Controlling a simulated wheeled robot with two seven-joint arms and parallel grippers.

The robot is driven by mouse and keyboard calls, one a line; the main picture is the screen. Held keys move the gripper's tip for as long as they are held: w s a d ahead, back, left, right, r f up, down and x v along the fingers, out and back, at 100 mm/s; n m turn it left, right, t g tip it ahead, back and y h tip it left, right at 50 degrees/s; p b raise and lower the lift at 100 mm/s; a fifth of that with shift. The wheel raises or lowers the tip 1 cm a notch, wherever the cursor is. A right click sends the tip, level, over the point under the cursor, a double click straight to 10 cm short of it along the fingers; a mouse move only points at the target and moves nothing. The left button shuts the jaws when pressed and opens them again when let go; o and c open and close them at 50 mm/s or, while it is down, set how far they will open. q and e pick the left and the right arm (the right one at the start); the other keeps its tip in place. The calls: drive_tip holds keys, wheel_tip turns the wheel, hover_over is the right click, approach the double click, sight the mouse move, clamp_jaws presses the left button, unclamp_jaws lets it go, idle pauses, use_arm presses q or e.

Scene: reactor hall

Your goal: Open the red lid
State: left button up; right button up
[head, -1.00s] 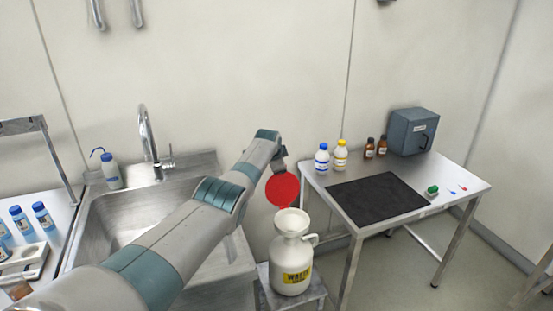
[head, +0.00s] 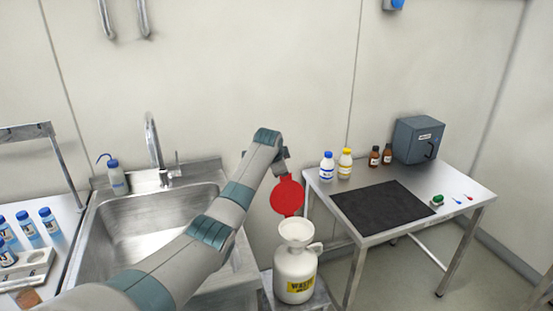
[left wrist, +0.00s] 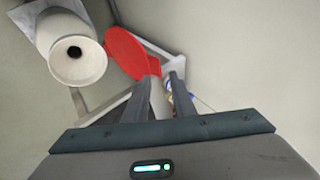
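The red lid (head: 287,196) stands raised on edge behind the funnel mouth (head: 296,232) of the white waste jug (head: 295,275). The funnel is uncovered, and its dark hole shows in the left wrist view (left wrist: 75,52). My left gripper (head: 282,162) is just above the lid's upper edge. In the left wrist view the two fingers (left wrist: 163,77) stand apart, with a gap between them. The lid's tab (left wrist: 154,66) is close to the left fingertip; I cannot tell whether they touch. My right gripper is not in view.
The jug stands on a low metal stand (head: 318,297) between the sink (head: 110,205) and a steel table (head: 450,200). The table holds bottles (head: 327,166), a black mat (head: 384,207) and a grey box (head: 418,140). The wall is close behind.

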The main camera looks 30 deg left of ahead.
use_arm(q)
drive_tip(key=b+v, duration=0.2)
drive_tip(key=v, duration=0.8)
drive_tip(key=shift+s+r, duration=0.25)
drive_tip(key=shift+d+f, duration=0.1)
